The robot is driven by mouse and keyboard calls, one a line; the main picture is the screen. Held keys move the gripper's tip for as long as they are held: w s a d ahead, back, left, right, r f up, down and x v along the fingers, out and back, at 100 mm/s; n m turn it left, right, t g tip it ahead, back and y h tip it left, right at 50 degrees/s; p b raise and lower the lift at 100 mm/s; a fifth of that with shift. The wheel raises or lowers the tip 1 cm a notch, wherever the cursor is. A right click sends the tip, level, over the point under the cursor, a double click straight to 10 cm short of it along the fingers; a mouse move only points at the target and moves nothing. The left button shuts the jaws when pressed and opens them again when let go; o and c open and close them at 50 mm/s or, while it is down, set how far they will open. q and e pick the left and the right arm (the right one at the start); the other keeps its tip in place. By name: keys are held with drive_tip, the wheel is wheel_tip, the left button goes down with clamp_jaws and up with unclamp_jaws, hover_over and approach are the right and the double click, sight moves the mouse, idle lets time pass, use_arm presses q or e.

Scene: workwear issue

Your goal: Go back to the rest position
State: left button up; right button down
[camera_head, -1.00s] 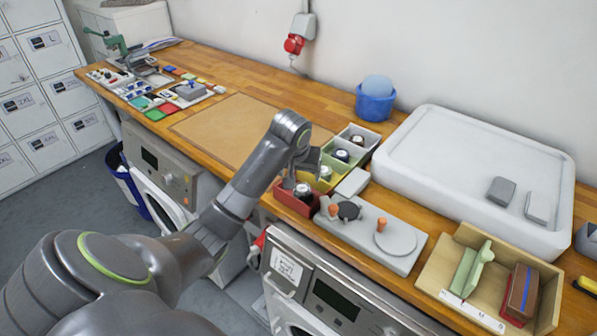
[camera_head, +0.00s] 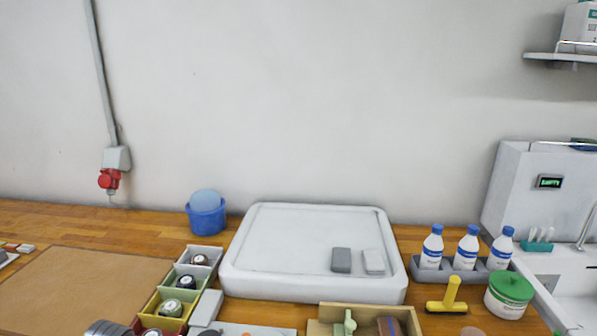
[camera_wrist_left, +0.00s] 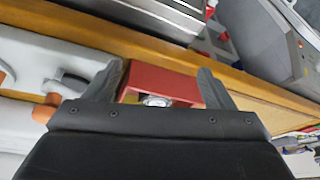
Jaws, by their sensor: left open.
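My left gripper (camera_wrist_left: 158,85) shows in the left wrist view with its two dark fingers spread apart and nothing held between them. Beyond the fingertips is a red bin (camera_wrist_left: 165,78) with a round, pale-topped item (camera_wrist_left: 156,100) in it, partly hidden by the gripper body. In the head view the lower edge cuts off the red bin (camera_head: 140,325). A grey piece of my arm shows at the bottom left there, but the fingers do not. My right gripper is in neither view.
The worktop carries a brown mat (camera_head: 75,290), a row of small bins (camera_head: 205,254), a blue tub (camera_head: 207,219) and a large white tray (camera_head: 310,285). Several bottles (camera_head: 467,248), a yellow tool (camera_head: 447,302) and a green-lidded jar (camera_head: 509,292) stand to the right.

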use_arm(q)
drive_tip(key=s+d+f+m, duration=0.1)
drive_tip(key=s+d+f, duration=0.15)
drive_tip(key=s, duration=1.05)
drive_tip(key=s+d+f+m, duration=0.1)
drive_tip(key=s+f, duration=0.2)
drive_tip(key=s, duration=1)
wheel_tip(320, 180, down, 25)
drive_tip(key=a+g+b, duration=0.1)
drive_tip(key=g+b, duration=0.1)
drive_tip(key=s+d+f+b, duration=0.1)
drive_tip(key=s+f, duration=1.4)
drive_tip(key=f, duration=0.3)
drive_tip(key=shift+s+f+g+h, duration=0.25)
drive_tip(key=shift+f+g+h, duration=0.05)
drive_tip(key=shift+g, duration=0.1)
